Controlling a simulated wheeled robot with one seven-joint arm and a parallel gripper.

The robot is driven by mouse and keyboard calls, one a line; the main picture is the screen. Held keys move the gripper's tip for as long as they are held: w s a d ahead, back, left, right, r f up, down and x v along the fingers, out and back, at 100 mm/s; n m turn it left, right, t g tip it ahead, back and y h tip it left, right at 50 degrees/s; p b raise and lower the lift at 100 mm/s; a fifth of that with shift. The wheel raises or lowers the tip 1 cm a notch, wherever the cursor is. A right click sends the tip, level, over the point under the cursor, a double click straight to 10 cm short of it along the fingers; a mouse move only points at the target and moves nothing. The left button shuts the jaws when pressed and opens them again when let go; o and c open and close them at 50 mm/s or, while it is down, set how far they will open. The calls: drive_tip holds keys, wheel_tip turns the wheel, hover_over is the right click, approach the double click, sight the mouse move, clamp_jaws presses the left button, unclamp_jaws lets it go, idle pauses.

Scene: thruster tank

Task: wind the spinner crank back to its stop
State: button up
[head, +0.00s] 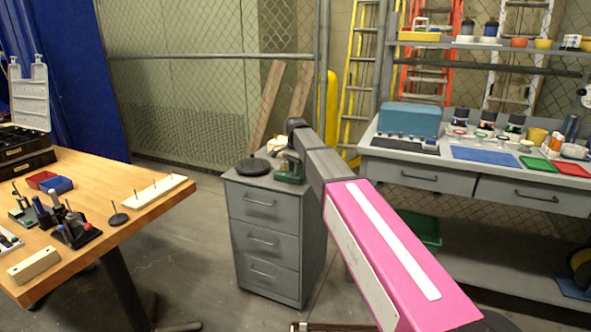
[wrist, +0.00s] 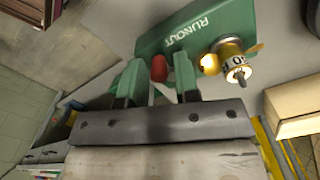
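In the wrist view a green box marked RUNOUT (wrist: 178,40) carries a brass and white drum (wrist: 229,58) on its right side. A red knob (wrist: 159,68), which looks like the crank's handle, stands between the two fingers of my gripper (wrist: 158,78). The fingers are apart, with a gap visible on each side of the knob. The crank's arm is mostly hidden. In the head view the green device (head: 289,172) sits on top of the grey drawer cabinet (head: 264,228), below the end of my arm. My fingers are too small to make out there.
A dark round disc (head: 253,166) lies on the cabinet left of the device. A wooden table (head: 150,186) with small tools stands at left. A grey workbench (head: 470,172) with bins and mats stands at right. Floor between table and cabinet is clear.

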drive_tip(key=shift+o, duration=0.5)
wheel_tip(320, 180, up, 11)
idle(0.3)
drive_tip(key=shift+f, duration=0.15)
drive_tip(key=s+d+f+n, duration=0.2)
drive_tip(key=s+d+f, duration=0.45)
drive_tip(key=f, duration=0.45)
drive_tip(key=s+d+f+n, duration=0.2)
drive_tip(key=s+d+f, duration=0.3)
drive_tip(key=d+f, duration=0.4)
drive_tip(key=s+d+f+n, duration=0.2)
drive_tip(key=s+d+f, duration=0.3)
drive_tip(key=s+f, duration=0.2)
drive_tip(key=s+d+f+n, duration=0.2)
drive_tip(key=s+d+f, duration=0.3)
drive_tip(key=s+f, duration=0.2)
drive_tip(key=s, duration=0.2)
drive_tip(key=shift+s+f+n, duration=0.3)
drive_tip(key=shift+s, duration=0.05)
